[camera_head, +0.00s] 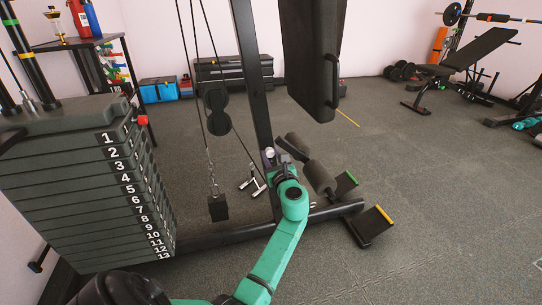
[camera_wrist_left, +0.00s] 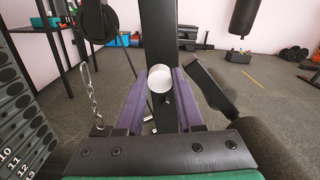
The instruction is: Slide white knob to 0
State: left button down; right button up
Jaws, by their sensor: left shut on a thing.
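The white knob (camera_wrist_left: 160,78) sits between the tips of my left gripper's two purple fingers, in front of the black upright post (camera_wrist_left: 157,30). In the head view, the white knob (camera_head: 269,152) shows small and pale at the post, just beyond my green left arm. My left gripper (camera_wrist_left: 160,84) is shut on the knob. In the head view, the left gripper (camera_head: 271,158) is small and partly hidden by its own wrist. The stack of black weight plates (camera_head: 85,185) at the left bears white numbers from 1 downward; I see no 0 mark. My right gripper is not in view.
A pulley (camera_head: 216,108) and cables hang left of the post, with a black block (camera_head: 218,207) below. Padded rollers (camera_head: 318,176) stand close to the right of the gripper. A black backrest pad (camera_head: 314,60) is above. Open floor lies to the right.

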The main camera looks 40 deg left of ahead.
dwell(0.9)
pick_arm(q)
jog(key=shift+w+a, duration=0.2)
jog(key=shift+x, duration=0.95)
jog(key=c, duration=0.6)
grip_release()
jog(key=shift+r, duration=0.1)
jog(key=shift+o, duration=0.4)
jog(key=shift+a, duration=0.1)
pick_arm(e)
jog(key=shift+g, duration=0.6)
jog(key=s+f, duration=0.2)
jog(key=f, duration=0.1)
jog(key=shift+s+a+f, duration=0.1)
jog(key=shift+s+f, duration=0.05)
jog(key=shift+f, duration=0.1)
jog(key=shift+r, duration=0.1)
